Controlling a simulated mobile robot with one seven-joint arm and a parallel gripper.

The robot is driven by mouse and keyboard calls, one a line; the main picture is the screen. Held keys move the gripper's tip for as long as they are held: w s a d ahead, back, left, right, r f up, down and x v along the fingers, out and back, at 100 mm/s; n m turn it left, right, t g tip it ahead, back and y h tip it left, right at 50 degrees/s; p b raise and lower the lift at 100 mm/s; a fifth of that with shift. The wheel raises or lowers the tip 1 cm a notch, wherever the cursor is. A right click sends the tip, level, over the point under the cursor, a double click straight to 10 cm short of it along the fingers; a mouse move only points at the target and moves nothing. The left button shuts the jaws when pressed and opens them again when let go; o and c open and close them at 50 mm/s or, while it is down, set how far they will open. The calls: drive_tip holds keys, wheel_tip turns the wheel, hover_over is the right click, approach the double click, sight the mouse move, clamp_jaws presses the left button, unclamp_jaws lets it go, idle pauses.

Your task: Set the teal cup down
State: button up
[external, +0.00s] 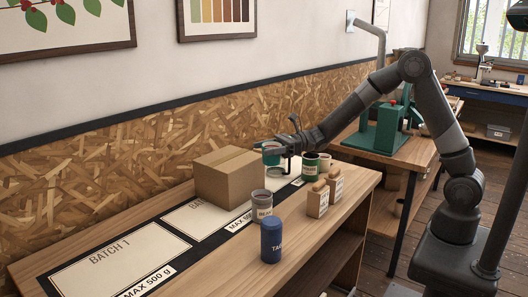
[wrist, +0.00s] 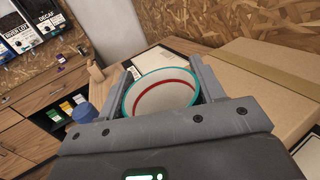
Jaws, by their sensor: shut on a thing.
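The teal cup (external: 271,155) is held in my gripper (external: 283,152) above the counter, just right of the cardboard box. In the wrist view the teal cup (wrist: 160,96) sits between both fingers of my gripper (wrist: 160,100). Its teal rim, white inside and a red ring inside show, and it looks empty. Its base and the surface right under it are hidden in the wrist view. Dark mats with pale panels (external: 115,262) lie along the counter, one marked BATCH 1 and MAX 500 g.
The cardboard box (external: 222,185) stands close beside the cup. A dark green cup (external: 309,168) and a pale-rimmed cup (external: 325,163) stand behind it. A grey cup (external: 262,207), a blue canister (external: 271,243) and two wood-topped containers (external: 318,202) stand nearer. The BATCH 1 panel is bare.

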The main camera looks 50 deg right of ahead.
drive_tip(key=a, duration=1.7)
drive_tip(key=shift+s+a+f, duration=0.5)
drive_tip(key=shift+a+f, duration=1.5)
drive_tip(key=shift+f, duration=0.7)
drive_tip(key=shift+s+a+f, duration=0.45)
drive_tip(key=shift+a+f, duration=1.55)
drive_tip(key=shift+f, duration=0.7)
drive_tip(key=shift+s+a+f, duration=0.5)
drive_tip(key=shift+a+f, duration=1.5)
drive_tip(key=shift+f, duration=0.7)
drive_tip(key=shift+f, duration=0.15)
drive_tip(key=o, duration=1)
